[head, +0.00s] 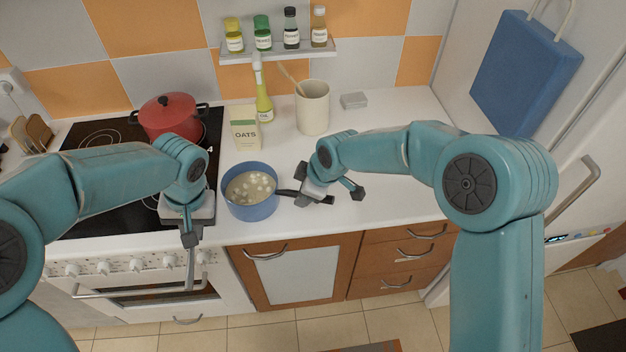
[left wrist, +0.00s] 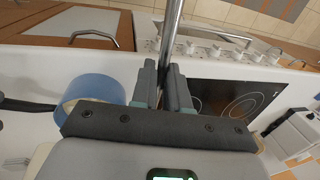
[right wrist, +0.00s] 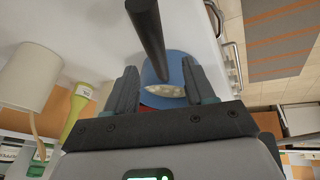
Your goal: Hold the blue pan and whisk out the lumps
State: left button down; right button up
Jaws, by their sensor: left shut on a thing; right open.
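The blue pan (head: 251,208) stands on the white counter beside the hob, with pale lumpy mix (head: 250,187) in it. Its black handle (head: 290,193) points right. My right gripper (head: 328,197) is at the handle, fingers apart; in the right wrist view the handle (right wrist: 148,38) shows in front of the open fingers. My left gripper (head: 190,237) is shut on a metal rod, seemingly the whisk (head: 190,270), which hangs down in front of the oven, left of the pan. The rod also shows in the left wrist view (left wrist: 171,35). I cannot make out its wires.
A red pot (head: 170,118) sits on the black hob (head: 95,137). Behind the blue pan stand an oats box (head: 244,130), a yellow bottle (head: 264,105) and a cream crock (head: 312,110) with a utensil. A spice shelf (head: 280,52) is above.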

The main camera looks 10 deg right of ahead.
jog(key=shift+x, duration=2.2)
jog(key=shift+d, duration=0.1)
grip_shut()
jog(key=o, duration=0.9)
grip_release()
jog(key=shift+c, duration=0.2)
